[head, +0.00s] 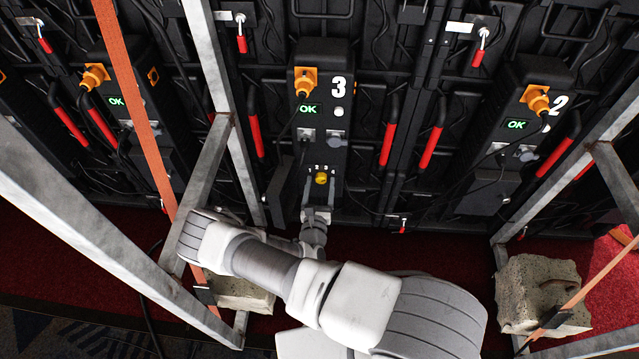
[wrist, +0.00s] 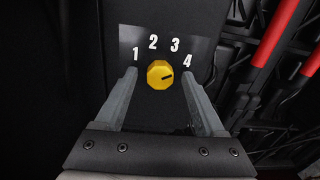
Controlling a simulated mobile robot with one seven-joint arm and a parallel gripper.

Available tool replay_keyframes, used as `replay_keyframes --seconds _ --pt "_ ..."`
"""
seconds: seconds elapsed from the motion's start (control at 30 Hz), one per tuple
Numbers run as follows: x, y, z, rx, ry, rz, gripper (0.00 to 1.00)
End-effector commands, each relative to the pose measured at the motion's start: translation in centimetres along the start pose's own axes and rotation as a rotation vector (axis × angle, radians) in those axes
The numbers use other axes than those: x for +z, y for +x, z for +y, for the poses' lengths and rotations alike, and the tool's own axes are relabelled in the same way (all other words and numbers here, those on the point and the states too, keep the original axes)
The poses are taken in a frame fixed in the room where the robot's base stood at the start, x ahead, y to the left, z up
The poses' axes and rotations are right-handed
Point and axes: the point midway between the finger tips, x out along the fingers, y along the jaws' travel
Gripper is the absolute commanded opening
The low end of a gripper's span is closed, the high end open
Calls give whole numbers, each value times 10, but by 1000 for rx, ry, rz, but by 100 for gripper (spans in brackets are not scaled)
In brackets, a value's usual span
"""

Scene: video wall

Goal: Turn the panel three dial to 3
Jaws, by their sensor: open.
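Panel three (head: 318,125) is a black unit marked with a white 3 and a green OK display, in the middle of the head view. Its yellow dial (head: 321,178) sits low on the panel. In the wrist view the dial (wrist: 160,75) is under an arc of white numbers 1 to 4. Its dark pointer line aims right and slightly up, nearest the 4. My gripper (wrist: 158,76) is open, with one finger on each side of the dial and a gap on both sides. In the head view my gripper (head: 318,204) is just below the dial, its fingertips hard to make out.
Panel two (head: 517,135) stands at the right and another OK panel (head: 115,110) at the left. Grey metal frame bars (head: 207,165) and an orange strap (head: 137,95) cross the left side. Red handles (head: 432,147) flank panel three. Concrete blocks (head: 535,285) rest on the red floor.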

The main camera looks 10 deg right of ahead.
Motion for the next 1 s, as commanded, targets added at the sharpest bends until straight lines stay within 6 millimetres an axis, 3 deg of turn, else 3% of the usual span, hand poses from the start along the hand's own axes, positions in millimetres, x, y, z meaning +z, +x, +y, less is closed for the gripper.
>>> replay_keyframes --seconds 0.13,0.53,1.0 --pt "0 0 0 0 0 0 72" --pt "0 0 0 -1 0 0 0" --pt "0 0 0 -1 -86 -1 0"
